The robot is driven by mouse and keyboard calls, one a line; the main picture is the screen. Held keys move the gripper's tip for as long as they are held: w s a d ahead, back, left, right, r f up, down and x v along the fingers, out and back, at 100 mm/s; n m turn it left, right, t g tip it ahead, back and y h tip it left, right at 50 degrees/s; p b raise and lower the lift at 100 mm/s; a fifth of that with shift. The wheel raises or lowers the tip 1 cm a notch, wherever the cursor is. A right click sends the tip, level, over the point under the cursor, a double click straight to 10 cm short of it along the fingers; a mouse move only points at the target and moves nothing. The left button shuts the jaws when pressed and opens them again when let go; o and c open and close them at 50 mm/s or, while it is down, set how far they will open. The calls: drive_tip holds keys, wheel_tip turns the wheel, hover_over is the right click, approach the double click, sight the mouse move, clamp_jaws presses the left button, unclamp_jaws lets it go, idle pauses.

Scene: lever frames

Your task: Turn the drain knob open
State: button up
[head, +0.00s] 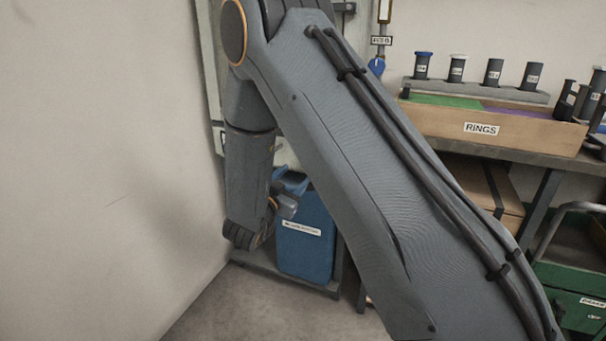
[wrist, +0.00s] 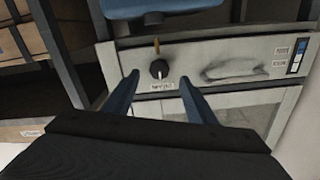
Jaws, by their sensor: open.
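The knob (wrist: 159,69) is small, round and black, on a pale grey panel in the wrist view. A pale mark shows on its face, and a small label sits just below it, too blurred to read. My gripper (wrist: 159,77) is open, its two blue fingers pointing toward the panel, one on each side of the knob in the picture. The fingers look apart from the knob; the depth between them is hard to judge. In the head view my arm hides most of this area, and the knob cannot be made out.
A brass-coloured stub (wrist: 156,46) sits just above the knob, below a blue container (wrist: 165,8). A recessed handle (wrist: 232,70) lies to the right on the panel. The head view shows a blue bin (head: 306,250) beside a wall and a RINGS box (head: 450,127) on a bench.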

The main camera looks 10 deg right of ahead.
drive_tip(key=b+x, duration=0.1)
drive_tip(key=x, duration=0.6)
drive_tip(key=shift+w+d, duration=0.1)
drive_tip(key=shift+d, duration=0.05)
